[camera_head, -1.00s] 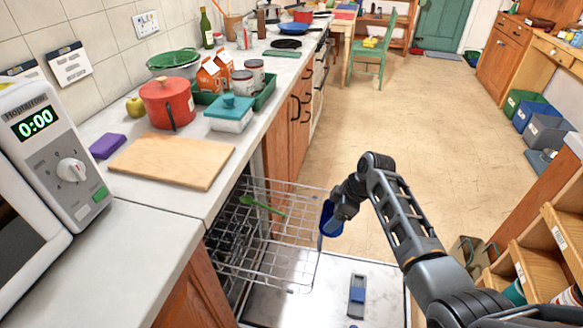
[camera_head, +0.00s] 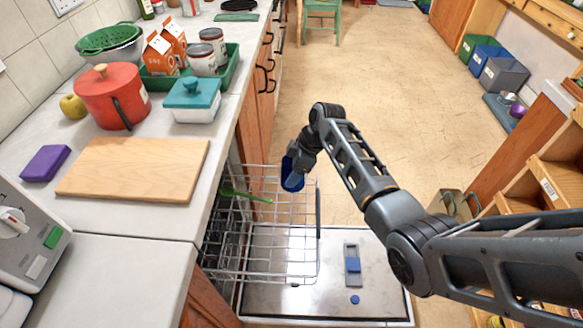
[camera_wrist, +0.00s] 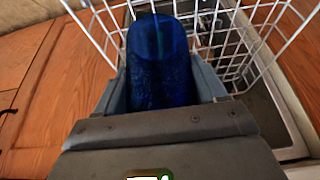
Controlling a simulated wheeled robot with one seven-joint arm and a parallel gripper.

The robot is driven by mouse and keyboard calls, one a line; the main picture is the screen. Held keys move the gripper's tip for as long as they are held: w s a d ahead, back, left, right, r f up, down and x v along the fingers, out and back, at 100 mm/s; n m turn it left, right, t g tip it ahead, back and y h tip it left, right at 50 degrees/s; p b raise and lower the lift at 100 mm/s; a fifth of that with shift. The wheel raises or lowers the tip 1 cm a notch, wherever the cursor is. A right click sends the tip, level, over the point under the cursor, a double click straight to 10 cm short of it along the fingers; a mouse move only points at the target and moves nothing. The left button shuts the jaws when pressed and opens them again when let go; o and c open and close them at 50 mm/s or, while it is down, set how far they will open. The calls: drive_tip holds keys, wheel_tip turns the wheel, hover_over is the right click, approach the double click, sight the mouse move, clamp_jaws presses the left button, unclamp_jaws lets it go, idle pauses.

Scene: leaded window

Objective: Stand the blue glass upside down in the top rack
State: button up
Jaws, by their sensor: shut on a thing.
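The blue glass (camera_head: 291,176) is held in my gripper (camera_head: 296,167), at the far edge of the top rack near its far right corner. In the wrist view the glass (camera_wrist: 158,55) lies between my two fingers (camera_wrist: 160,88) and points away toward the rack wires. Which end is its mouth I cannot tell. The white wire top rack (camera_head: 290,240) is pulled out over the lowered dishwasher door. Whether the glass touches the wires I cannot tell.
A green utensil (camera_head: 245,195) lies in the rack's left part; the rack's right part looks clear. The lowered door (camera_head: 300,302) carries a blue-and-grey piece (camera_head: 353,264). The worktop with a wooden board (camera_head: 135,168) borders the rack on the left.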

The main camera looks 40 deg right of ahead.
drive_tip(key=shift+f+b, duration=4.25)
drive_tip(key=shift+f, duration=0.85)
drive_tip(key=shift+f+b, duration=0.45)
drive_tip(key=shift+f, duration=0.15)
drive_tip(key=o, duration=1.4)
drive_tip(key=shift+r, duration=0.1)
drive_tip(key=v, duration=0.7)
drive_tip(key=shift+s+d+r+p, duration=0.1)
drive_tip(key=shift+d+r+p, duration=0.05)
drive_tip(key=shift+r+p, duration=0.2)
